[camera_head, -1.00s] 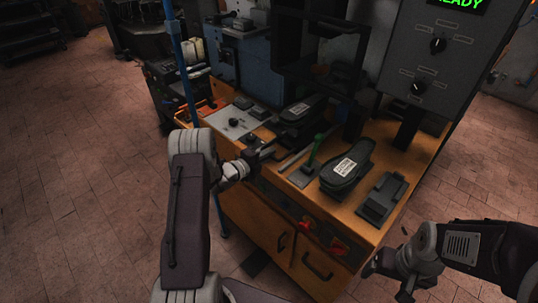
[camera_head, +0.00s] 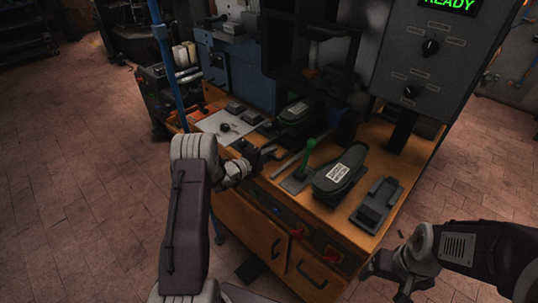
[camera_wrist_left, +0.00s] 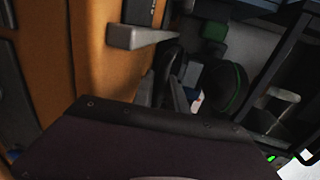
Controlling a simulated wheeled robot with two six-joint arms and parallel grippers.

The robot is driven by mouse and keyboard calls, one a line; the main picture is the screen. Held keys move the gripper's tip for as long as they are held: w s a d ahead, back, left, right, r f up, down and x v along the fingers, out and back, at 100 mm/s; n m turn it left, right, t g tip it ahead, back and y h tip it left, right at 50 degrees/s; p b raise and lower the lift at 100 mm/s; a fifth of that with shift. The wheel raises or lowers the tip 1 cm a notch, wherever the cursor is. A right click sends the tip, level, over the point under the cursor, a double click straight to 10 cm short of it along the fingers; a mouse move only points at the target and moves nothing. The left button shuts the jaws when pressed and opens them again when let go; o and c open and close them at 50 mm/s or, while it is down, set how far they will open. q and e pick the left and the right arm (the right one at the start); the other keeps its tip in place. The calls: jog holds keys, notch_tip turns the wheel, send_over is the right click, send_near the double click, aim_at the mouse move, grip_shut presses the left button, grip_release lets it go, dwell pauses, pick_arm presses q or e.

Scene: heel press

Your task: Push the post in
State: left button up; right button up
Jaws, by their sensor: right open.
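The press (camera_head: 318,50) has a black frame at the back of the bench. A dark shoe-shaped form (camera_head: 296,111) sits low in front of it; I cannot tell for sure which part is the post. A green-handled lever (camera_head: 309,146) stands on a small plate in front. My left gripper (camera_head: 264,152) is low at the bench's front edge, left of the lever and apart from it. In the left wrist view a dark round part with a green rim (camera_wrist_left: 232,88) lies beyond the fingers (camera_wrist_left: 172,88); their gap is unclear. My right gripper (camera_head: 399,288) is open at the lower right, off the bench.
A dark sole-shaped piece (camera_head: 340,168) with a white label and a dark tray (camera_head: 377,203) stand right of the lever. A control box (camera_head: 428,60) with knobs reads READY. A blue pole (camera_head: 165,60) rises at the left. Floor in front of the bench is clear.

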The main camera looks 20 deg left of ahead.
pick_arm(q)
jog(key=shift+d, duration=0.1)
jog(key=v, duration=0.9)
jog(key=shift+s+r, duration=0.1)
jog(key=shift+r, duration=0.05)
